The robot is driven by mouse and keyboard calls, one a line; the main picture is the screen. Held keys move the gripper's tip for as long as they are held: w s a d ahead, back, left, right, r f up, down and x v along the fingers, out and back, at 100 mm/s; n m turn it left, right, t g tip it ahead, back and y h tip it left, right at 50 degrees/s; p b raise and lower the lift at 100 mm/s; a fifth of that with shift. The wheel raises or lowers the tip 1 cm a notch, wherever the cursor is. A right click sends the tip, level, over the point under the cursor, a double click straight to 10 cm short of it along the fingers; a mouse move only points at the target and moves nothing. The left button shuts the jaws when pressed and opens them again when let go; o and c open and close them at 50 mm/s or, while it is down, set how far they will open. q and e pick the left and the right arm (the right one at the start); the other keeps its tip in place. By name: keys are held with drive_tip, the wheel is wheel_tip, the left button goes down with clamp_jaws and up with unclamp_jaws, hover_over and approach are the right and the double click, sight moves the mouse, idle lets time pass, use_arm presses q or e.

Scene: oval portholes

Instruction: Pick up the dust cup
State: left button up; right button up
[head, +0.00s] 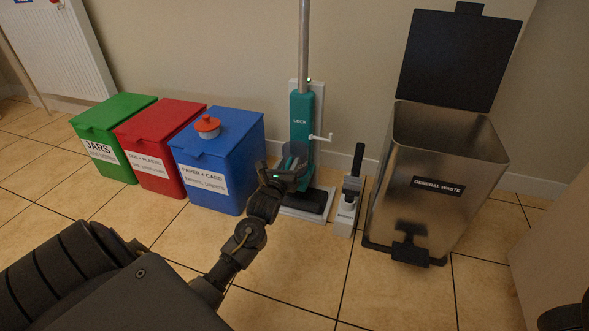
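A teal upright vacuum (302,112) marked LOCK stands against the wall on a grey base. A greyish see-through cup, which looks like the dust cup (295,149), shows low on its front. My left gripper (281,167) is right at this cup, its fingers apart and overlapping the cup's lower part in the picture. I cannot tell whether the fingers touch or grip it. My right gripper is not in view.
Green (112,112), red (158,128) and blue bins (228,150) stand left of the vacuum. A small grey and black device (348,195) stands to its right. A metal general waste bin (432,150) with its lid up is farther right. The tiled floor in front is clear.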

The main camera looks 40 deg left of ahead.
use_arm(q)
clamp_jaws()
drive_tip(key=shift+r, duration=0.15)
idle(0.4)
